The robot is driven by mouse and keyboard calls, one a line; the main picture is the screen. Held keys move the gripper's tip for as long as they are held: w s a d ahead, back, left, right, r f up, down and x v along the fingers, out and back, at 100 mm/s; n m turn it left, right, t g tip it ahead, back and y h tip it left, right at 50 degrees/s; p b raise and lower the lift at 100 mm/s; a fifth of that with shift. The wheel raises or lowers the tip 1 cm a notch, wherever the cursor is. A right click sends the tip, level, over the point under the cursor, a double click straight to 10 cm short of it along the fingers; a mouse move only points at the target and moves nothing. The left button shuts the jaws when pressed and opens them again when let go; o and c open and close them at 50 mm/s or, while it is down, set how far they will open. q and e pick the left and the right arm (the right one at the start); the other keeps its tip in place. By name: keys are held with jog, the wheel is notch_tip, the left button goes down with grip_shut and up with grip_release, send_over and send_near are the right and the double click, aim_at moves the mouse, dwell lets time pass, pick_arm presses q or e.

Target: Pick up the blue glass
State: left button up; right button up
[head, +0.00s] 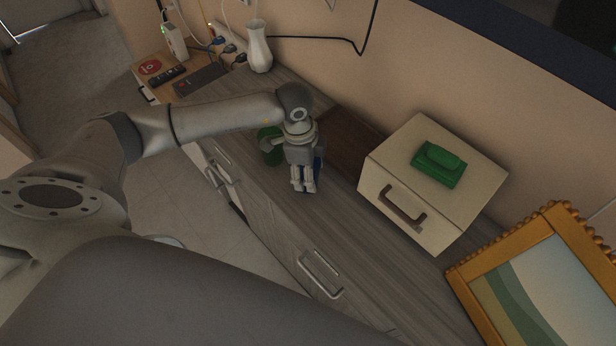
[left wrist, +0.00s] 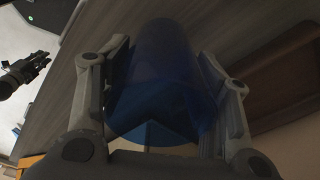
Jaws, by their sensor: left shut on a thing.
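The blue glass (left wrist: 165,75) is see-through and stands between the two fingers of my left gripper (left wrist: 160,105), which is shut on it. In the head view my left gripper (head: 304,186) points down over the wooden cabinet top, and only a strip of the blue glass (head: 319,168) shows beside its fingers. I cannot tell whether the glass touches the cabinet top. My right gripper does not show in the head view.
A green cup (head: 269,147) stands close to the left gripper. A dark brown tray (head: 349,143) lies behind it. A cream box (head: 425,165) carries a green item (head: 438,166). A gold picture frame (head: 478,272), a white vase (head: 259,48) and cables are also there.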

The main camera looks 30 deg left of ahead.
pick_arm(q)
jog(key=s+d+r, duration=0.5)
jog(key=s+r, duration=0.5)
jog(key=s, duration=0.3)
jog(key=shift+d+r, duration=0.2)
jog(key=shift+r, duration=0.1)
